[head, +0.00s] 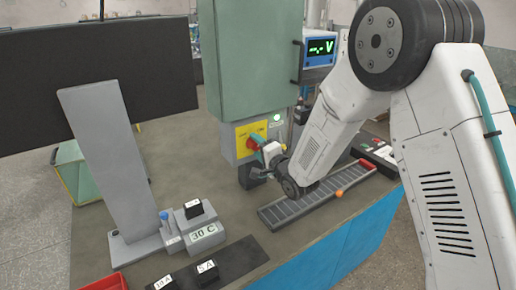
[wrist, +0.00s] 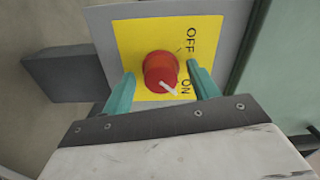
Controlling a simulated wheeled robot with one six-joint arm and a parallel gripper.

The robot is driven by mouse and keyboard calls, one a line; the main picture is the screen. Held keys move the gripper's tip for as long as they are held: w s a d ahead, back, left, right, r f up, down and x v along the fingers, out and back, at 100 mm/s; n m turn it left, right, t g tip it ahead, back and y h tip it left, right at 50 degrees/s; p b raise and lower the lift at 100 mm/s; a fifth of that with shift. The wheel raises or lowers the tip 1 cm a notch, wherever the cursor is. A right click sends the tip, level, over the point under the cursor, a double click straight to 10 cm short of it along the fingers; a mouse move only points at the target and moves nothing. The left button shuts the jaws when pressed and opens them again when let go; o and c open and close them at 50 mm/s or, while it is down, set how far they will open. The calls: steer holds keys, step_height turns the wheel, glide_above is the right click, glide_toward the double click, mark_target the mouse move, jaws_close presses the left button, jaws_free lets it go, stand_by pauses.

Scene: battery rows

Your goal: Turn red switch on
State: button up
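The red switch (wrist: 160,68) is a round knob on a yellow plate (wrist: 133,37) marked OFF and ON. Its white pointer line slants to the lower right, beside the ON label. In the head view the red switch (head: 252,143) sits on the grey box under the green cabinet, partly hidden by my gripper. My gripper (wrist: 159,70) has its two teal fingers on either side of the knob, with visible gaps on both sides. It is open and holds nothing. In the head view my gripper (head: 258,140) is right at the switch plate.
The green cabinet (head: 250,55) with a dark handle stands above the switch. A voltage display (head: 320,46) is to its right. A grey slotted rail (head: 305,203) lies on the bench below my arm.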

steer(key=v, duration=0.7)
steer(key=shift+s+d, duration=0.2)
steer(key=shift+s, duration=0.15)
step_height(320, 180, down, 8)
steer(key=s+d+n+g+h, duration=0.1)
steer(key=d+n+g+h, duration=0.1)
steer(key=n+g+h, duration=0.15)
steer(key=s+d+n+g+h, duration=0.3)
steer(key=s+d+g+h, duration=0.1)
steer(key=s+d, duration=0.25)
steer(key=s+d+r+n+g, duration=0.1)
steer(key=s+d+r, duration=0.4)
steer(key=s, duration=0.5)
steer(key=s+d+r+g+h, duration=0.1)
steer(key=s+d+r+g, duration=0.2)
steer(key=s+r, duration=0.6)
steer(key=s+d+r+n+g+h, duration=0.1)
steer(key=s+d+r+g, duration=0.1)
steer(key=s+d+r, duration=0.5)
steer(key=s, duration=0.5)
steer(key=shift+d+r+n, duration=0.25)
steer(key=shift+d+n, duration=0.05)
steer(key=shift+n, duration=0.05)
